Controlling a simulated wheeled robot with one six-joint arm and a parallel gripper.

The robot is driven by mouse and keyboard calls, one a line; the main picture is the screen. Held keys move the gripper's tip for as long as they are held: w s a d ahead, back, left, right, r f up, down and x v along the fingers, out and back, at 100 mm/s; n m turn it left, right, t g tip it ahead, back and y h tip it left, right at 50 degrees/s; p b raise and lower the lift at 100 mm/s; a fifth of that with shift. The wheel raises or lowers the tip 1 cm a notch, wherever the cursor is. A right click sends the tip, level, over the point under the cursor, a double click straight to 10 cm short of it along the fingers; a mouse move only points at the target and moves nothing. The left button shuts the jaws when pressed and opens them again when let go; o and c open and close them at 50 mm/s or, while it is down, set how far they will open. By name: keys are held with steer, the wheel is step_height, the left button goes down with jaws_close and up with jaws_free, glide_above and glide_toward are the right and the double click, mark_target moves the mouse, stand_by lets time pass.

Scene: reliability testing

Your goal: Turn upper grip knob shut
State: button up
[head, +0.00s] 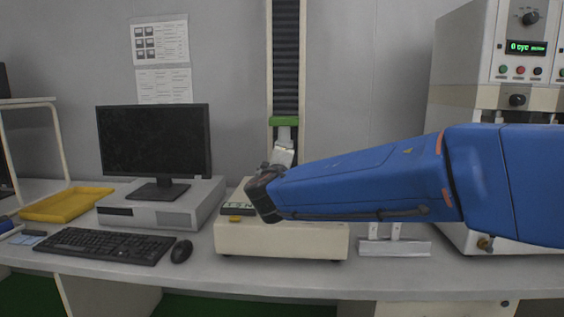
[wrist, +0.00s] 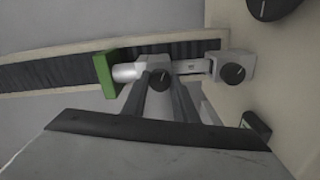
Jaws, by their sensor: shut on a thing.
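The tester's upper grip (wrist: 128,72) is a pale metal cylinder and block under the green crosshead (wrist: 105,74). Its dark round upper grip knob (wrist: 160,77) faces the wrist camera. My gripper (wrist: 163,92) reaches it with two dark fingers, their tips at either side of the knob, shut on it. The lower grip (wrist: 248,70), with its own dark knob (wrist: 232,73), sits to the right in the wrist view, and a small piece spans between the grips. In the head view the upper grip (head: 284,155) shows partly; my blue arm hides the knob and fingertips.
The tester's cream base (head: 285,240) stands on the bench, with a monitor (head: 153,140), keyboard (head: 105,245) and mouse (head: 181,251) to its left. A yellow tray (head: 65,204) lies farther left. A tall cream machine (head: 470,75) stands at the right, behind my arm.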

steer(key=shift+f+m, duration=0.1)
steer(key=shift+m, duration=0.5)
steer(key=o, duration=1.1)
steer(key=shift+c, duration=0.2)
steer(key=s, duration=1.7)
steer(key=shift+s+a, duration=0.2)
steer(key=shift+a, duration=0.1)
steer(key=shift+d, duration=0.1)
